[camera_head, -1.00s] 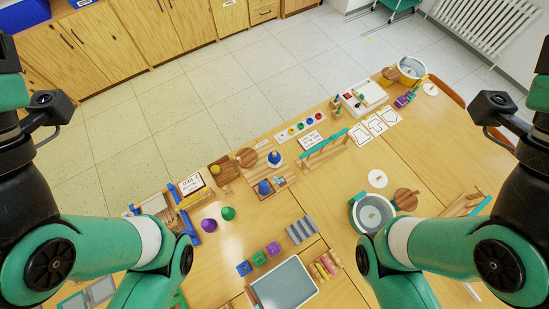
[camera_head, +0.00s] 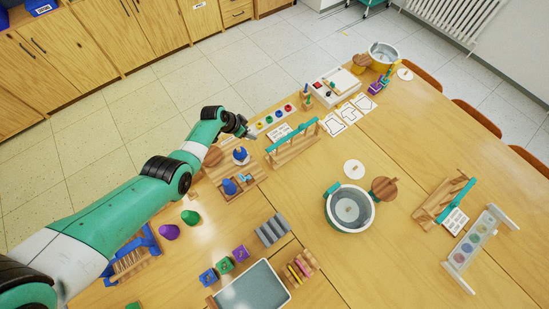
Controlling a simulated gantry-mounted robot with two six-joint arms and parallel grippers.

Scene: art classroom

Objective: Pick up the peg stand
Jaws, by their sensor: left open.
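A small upright wooden piece (camera_head: 306,99) with coloured parts stands at the back of the table, left of the white box; it looks most like the peg stand, but it is too small to be sure. My left gripper (camera_head: 246,131) is open and empty, above the table's back edge. It is left of the small wooden piece and apart from it, close to the left end of a pale board with coloured round pieces (camera_head: 274,118). My right gripper is out of view.
Blue pieces (camera_head: 229,187) on a wooden board stand below my left gripper. A wooden rack with a teal bar (camera_head: 292,147) stands to its right.

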